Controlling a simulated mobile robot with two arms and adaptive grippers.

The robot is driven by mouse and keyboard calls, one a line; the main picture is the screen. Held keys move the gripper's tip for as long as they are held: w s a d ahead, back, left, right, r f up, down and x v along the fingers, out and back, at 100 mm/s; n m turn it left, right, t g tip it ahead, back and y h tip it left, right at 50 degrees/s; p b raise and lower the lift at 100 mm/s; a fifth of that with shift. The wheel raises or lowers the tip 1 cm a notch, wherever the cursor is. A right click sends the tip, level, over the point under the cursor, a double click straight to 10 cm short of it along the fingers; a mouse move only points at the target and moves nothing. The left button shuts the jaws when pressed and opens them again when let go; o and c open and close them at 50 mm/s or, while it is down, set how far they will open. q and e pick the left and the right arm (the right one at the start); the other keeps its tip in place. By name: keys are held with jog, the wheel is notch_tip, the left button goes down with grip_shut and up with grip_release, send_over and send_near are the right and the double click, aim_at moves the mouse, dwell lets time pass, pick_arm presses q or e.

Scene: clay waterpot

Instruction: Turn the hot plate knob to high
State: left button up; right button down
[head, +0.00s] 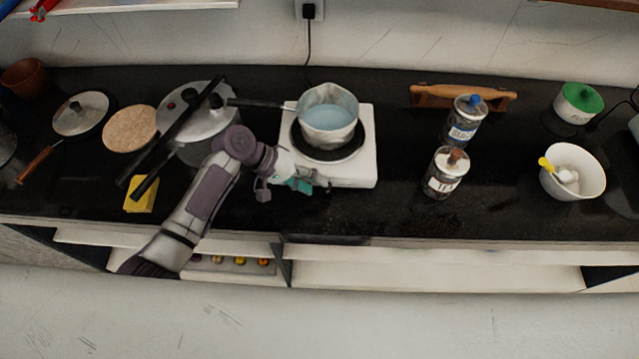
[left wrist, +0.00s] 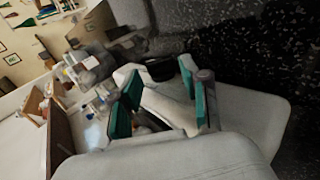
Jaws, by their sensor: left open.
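The white hot plate (head: 364,168) stands on the black counter, with a pot of blue liquid (head: 328,121) on its dark burner. My left gripper (head: 306,185) is at the hot plate's front left edge. In the left wrist view, its teal finger pads (left wrist: 163,100) are spread apart. A small dark part (left wrist: 160,70) shows near the fingertips in that view; I cannot tell for sure whether it is the knob. In the head view the gripper covers part of the hot plate's front, and the knob's setting cannot be read. My right gripper is not in view.
A pressure cooker (head: 207,122) with long black handles stands left of the hot plate, close to my left arm. A yellow sponge (head: 141,196) lies near the front edge. Two jars (head: 446,174) and a white bowl (head: 574,181) stand to the right. The counter between hot plate and jars is clear.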

pick_arm(q)
jog(key=shift+x, duration=1.4)
grip_shut()
jog(key=shift+r+y+p, duration=0.3)
jog(key=shift+p, duration=0.5)
jog(key=y+p, duration=0.1)
jog(key=p, duration=0.1)
jog(key=y+p, duration=0.2)
jog(key=p, duration=0.1)
jog(key=d+y+p, duration=0.1)
jog(key=y+p, duration=0.1)
jog(key=p, duration=0.1)
jog(key=shift+r, duration=0.3)
jog(key=shift+f+y+p, duration=0.1)
jog(key=shift+y+p, duration=0.4)
jog(key=shift+y, duration=0.3)
jog(key=shift+d+f+y+p, duration=0.1)
jog(key=shift+y+p, duration=0.05)
jog(key=shift+y, duration=0.4)
jog(key=shift+d+f+y+p, duration=0.1)
jog(key=shift+y+p, duration=0.05)
jog(key=shift+y, duration=0.4)
grip_release()
